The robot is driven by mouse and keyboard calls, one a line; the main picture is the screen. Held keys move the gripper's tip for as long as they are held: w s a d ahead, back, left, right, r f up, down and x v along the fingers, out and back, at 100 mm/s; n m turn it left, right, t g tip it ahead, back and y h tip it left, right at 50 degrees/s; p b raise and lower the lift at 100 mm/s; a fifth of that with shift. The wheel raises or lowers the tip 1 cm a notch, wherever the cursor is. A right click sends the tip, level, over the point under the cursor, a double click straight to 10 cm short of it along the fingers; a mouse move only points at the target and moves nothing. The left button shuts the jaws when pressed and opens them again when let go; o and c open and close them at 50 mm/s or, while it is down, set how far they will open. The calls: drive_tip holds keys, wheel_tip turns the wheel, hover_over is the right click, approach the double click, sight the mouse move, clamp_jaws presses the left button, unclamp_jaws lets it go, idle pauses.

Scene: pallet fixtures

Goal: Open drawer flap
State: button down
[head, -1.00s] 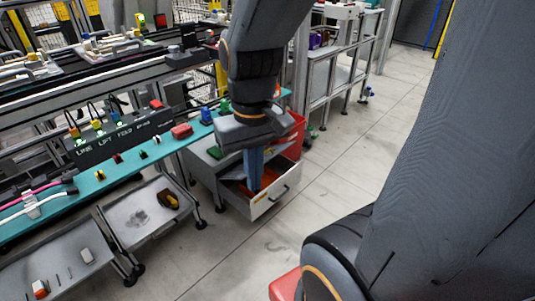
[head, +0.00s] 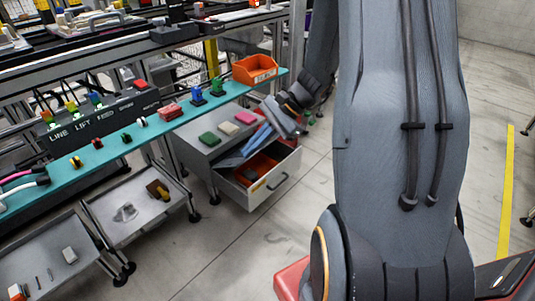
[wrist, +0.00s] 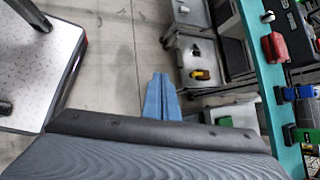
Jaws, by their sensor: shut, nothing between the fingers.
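The drawer (head: 283,176) with a pale front and dark handle stands pulled out of the grey cabinet (head: 197,130) in the head view. Orange-red material shows inside it, and a grey-blue panel lies across its left rear part; I cannot tell if that is the flap. My gripper (head: 246,152) is shut and empty, its blue fingers slanting down to the left over the drawer's rear part. I cannot tell if they touch anything. In the wrist view the blue fingers (wrist: 160,76) lie together, and the drawer is hidden or out of view.
A teal bench (head: 150,132) with coloured blocks and an orange bin (head: 255,69) runs behind the cabinet. A tray table (head: 128,212) with a yellow-black item (head: 158,189) stands to the left. The floor in front is clear.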

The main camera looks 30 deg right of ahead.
drive_tip(key=w+d+f+m+t+h+b, duration=0.1)
drive_tip(key=w+d+f+m+t+b, duration=0.1)
drive_tip(key=w+d+f+m+t, duration=0.45)
drive_tip(key=w+d+f+m+t+h+b, duration=0.1)
drive_tip(key=w+d+f+m+h+b, duration=0.2)
drive_tip(key=d+f, duration=0.75)
drive_tip(key=w+d+f+m+t+b, duration=0.2)
drive_tip(key=w+d+f+m+t, duration=0.15)
drive_tip(key=d+f+m, duration=0.45)
drive_tip(key=shift+n, duration=0.55)
drive_tip(key=x, duration=0.3)
drive_tip(key=b+x, duration=0.1)
drive_tip(key=x, duration=0.1)
drive_tip(key=b+x, duration=0.1)
drive_tip(key=x, duration=0.2)
drive_tip(key=shift+w+d, duration=0.25)
drive_tip(key=shift+w, duration=0.2)
drive_tip(key=shift+w+a+r+b, duration=0.25)
drive_tip(key=shift+w+r, duration=0.5)
drive_tip(key=shift+r, duration=0.05)
drive_tip(key=shift+w+a+r+b, duration=0.2)
drive_tip(key=shift+w+r+b, duration=0.05)
drive_tip(key=shift+w+r, duration=0.55)
drive_tip(key=shift+s, duration=0.1)
